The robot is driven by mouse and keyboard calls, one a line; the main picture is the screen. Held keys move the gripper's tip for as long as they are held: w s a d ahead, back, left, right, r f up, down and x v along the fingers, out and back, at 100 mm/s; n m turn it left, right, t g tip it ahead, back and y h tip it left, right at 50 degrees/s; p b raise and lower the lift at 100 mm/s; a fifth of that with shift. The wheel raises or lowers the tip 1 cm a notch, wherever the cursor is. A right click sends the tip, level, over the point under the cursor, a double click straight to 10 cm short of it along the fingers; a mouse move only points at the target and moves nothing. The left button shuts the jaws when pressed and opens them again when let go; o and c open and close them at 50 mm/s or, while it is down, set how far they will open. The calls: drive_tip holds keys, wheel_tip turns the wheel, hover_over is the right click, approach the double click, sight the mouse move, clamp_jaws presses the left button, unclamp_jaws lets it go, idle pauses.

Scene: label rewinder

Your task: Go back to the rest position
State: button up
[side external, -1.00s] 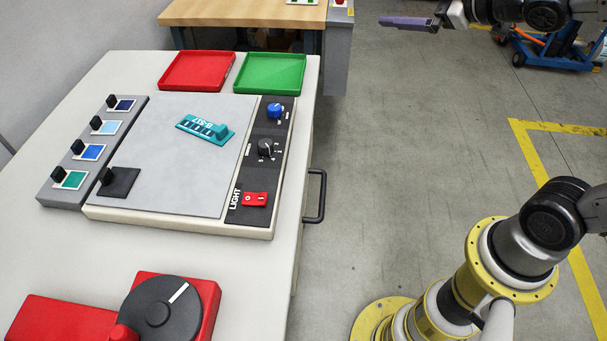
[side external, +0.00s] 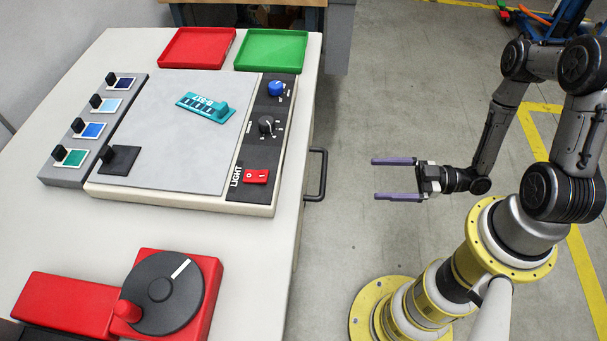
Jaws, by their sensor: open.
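My gripper (side external: 385,178) is in the right half of the side external view, over the floor to the right of the table. Its two purple fingers point left and are spread apart with nothing between them. It is clear of the table's edge and of the black handle (side external: 317,175). The rest of my arm folds back to the right above the yellow base.
The white table (side external: 255,240) holds a grey panel (side external: 185,140) with a teal piece (side external: 206,106) on it. A red tray (side external: 197,48) and a green tray (side external: 271,50) lie behind. A red unit with a dark dial (side external: 163,291) sits in front. The floor around my gripper is clear.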

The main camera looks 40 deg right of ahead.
drive_tip(key=w+a+f+m+t, duration=0.1)
drive_tip(key=w+a+m, duration=0.1)
drive_tip(key=w+a, duration=0.3)
drive_tip(key=shift+w+a+f+h, duration=0.15)
drive_tip(key=shift+w+a+h, duration=0.25)
drive_tip(key=shift+a, duration=0.5)
idle(0.8)
